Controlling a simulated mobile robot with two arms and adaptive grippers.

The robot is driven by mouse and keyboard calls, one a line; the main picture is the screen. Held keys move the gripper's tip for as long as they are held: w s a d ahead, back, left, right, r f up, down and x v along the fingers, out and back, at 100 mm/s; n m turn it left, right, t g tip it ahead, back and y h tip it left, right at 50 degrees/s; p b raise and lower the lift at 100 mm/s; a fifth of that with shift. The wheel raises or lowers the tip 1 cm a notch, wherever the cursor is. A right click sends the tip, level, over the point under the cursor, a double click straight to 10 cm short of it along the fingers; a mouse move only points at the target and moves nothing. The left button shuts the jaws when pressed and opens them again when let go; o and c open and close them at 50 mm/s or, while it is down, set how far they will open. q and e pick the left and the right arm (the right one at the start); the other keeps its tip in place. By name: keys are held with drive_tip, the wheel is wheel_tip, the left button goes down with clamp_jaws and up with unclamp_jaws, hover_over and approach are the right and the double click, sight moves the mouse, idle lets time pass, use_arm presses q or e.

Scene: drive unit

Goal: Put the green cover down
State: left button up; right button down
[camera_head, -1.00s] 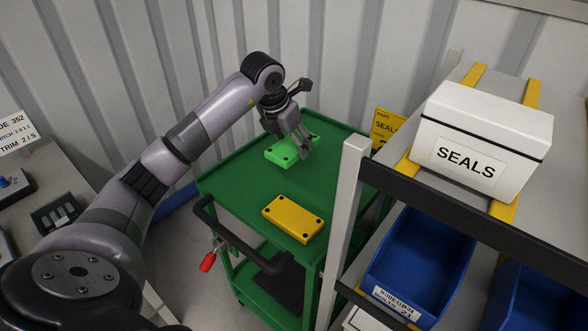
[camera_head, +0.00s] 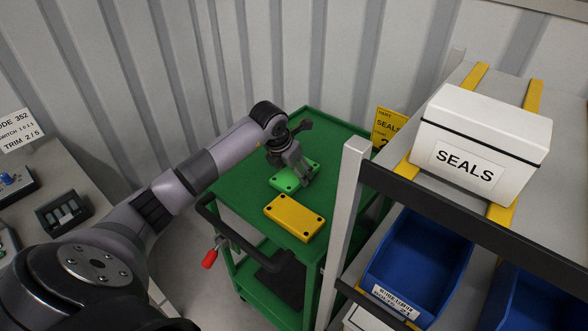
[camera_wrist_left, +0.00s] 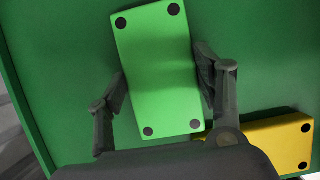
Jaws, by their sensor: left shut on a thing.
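The green cover (camera_head: 284,182) is a bright green block with dark corner holes, at the green cart top, behind the yellow cover. My left gripper (camera_head: 305,181) is shut on it, seen from above. In the left wrist view the green cover (camera_wrist_left: 160,75) lies between the two fingers of my left gripper (camera_wrist_left: 163,95), one along each long side. Whether its underside touches the cart top cannot be told for certain. My right gripper is not in view.
The yellow cover (camera_head: 294,217) lies on the cart top (camera_head: 232,192), close in front of the green one; it also shows in the wrist view (camera_wrist_left: 280,143). A shelf rack with a white SEALS box (camera_head: 480,140) and blue bins (camera_head: 420,262) stands right. The cart's back area is clear.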

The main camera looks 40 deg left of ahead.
use_arm(q)
drive_tip(key=o, duration=1.4)
drive_tip(key=shift+f, duration=0.1)
drive_tip(key=shift+r, duration=0.25)
drive_tip(key=b+v, duration=0.1)
drive_tip(key=v, duration=1)
drive_tip(key=shift+s+r, duration=0.15)
drive_tip(key=shift+r, duration=0.25)
